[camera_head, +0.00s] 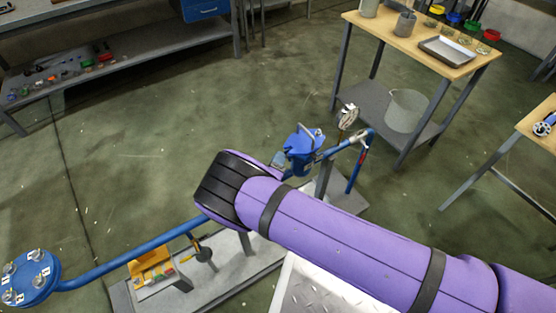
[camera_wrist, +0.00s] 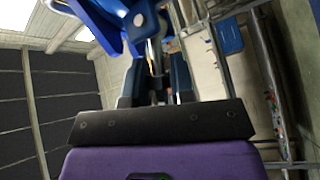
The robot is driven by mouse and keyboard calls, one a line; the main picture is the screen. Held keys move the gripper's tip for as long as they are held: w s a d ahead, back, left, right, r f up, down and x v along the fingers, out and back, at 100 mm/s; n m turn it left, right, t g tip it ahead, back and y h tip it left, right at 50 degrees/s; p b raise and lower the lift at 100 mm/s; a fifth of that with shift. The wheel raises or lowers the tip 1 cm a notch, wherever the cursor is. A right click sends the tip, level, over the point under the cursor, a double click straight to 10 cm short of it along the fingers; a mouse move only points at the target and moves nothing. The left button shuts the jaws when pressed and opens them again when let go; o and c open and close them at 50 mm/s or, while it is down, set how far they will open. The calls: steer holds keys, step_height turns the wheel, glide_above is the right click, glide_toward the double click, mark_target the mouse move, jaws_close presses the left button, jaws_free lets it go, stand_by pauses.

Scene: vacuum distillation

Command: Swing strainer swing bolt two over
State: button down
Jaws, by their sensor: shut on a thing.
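The blue strainer (camera_head: 300,152) stands in the pipe run at the centre of the head view, with a metal bolt (camera_head: 313,132) at its top. My purple arm covers part of the strainer's near side and hides my gripper in that view. In the wrist view, my gripper (camera_wrist: 157,78) points up at a blue strainer part (camera_wrist: 112,25). A slim metal swing bolt (camera_wrist: 151,52) runs down between the two dark fingers, which are shut on it. Which numbered bolt it is cannot be told.
A blue pipe (camera_head: 140,250) runs left to a round flange (camera_head: 30,278) with several labelled bolts. A pressure gauge (camera_head: 347,116) stands behind the strainer. A wooden-topped table (camera_head: 400,35) with containers is at the back right. Open floor (camera_head: 150,150) lies behind the pipework.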

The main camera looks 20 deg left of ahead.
steer(key=m+g, duration=0.1)
steer(key=r+g, duration=0.1)
steer(key=m+g, duration=0.1)
steer(key=shift+w+d+r+m, duration=0.2)
steer(key=shift+d+r+m, duration=0.05)
steer(key=shift+m, duration=0.05)
steer(key=c, duration=1.2)
jaws_free()
